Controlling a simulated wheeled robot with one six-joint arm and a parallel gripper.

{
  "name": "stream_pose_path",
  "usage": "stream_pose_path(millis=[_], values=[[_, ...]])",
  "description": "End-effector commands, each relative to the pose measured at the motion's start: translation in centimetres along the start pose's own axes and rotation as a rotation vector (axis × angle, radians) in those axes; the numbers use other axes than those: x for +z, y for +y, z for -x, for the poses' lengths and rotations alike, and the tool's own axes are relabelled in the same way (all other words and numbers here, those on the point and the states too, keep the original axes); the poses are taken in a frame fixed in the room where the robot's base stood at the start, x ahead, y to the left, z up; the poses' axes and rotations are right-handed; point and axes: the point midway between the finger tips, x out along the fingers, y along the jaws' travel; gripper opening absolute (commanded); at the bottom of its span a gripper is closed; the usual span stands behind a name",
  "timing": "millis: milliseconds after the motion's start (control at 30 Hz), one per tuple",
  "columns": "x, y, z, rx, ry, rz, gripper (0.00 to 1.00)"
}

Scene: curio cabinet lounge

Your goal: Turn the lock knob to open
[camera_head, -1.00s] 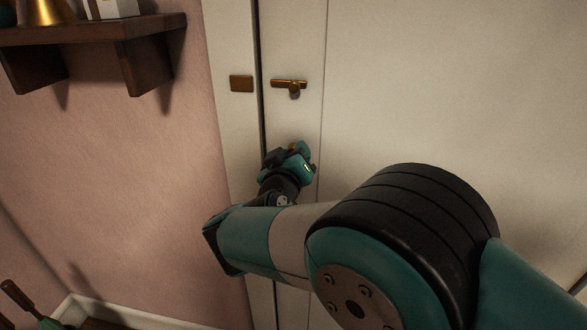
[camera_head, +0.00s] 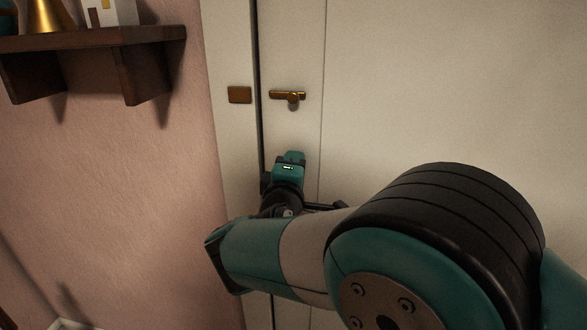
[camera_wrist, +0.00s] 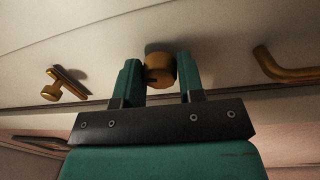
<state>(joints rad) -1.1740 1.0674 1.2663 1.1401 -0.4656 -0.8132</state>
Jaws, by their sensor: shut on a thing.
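A round brass lock knob (camera_wrist: 160,71) on the pale door shows in the wrist view between the two teal fingers of my gripper (camera_wrist: 158,78). The fingers are shut on it, one on each side. In the head view my gripper (camera_head: 289,166) is against the narrow door strip below the brass slide latch, and it hides the lock knob. The pale door (camera_head: 450,100) looks closed, with a dark seam at its left edge.
A brass slide latch (camera_head: 288,96) with a small knob sits above my gripper, beside a brass plate (camera_head: 240,95). A curved brass handle (camera_wrist: 284,66) is right in the wrist view. A dark wooden shelf (camera_head: 90,38) juts from the pink wall at left.

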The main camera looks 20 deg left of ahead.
Motion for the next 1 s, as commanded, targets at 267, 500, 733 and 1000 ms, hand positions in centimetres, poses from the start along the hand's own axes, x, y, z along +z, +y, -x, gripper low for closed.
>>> stream_pose_path(millis=[267, 500, 733, 1000], values=[[-0.05, 0.09, 0.01, 0.002, 0.012, 0.135, 0.12], [-0.06, 0.07, 0.01, 0.002, 0.015, 0.183, 0.12], [-0.07, 0.06, 0.02, 0.002, 0.016, 0.189, 0.12], [-0.07, 0.06, 0.02, 0.002, 0.016, 0.188, 0.52]])
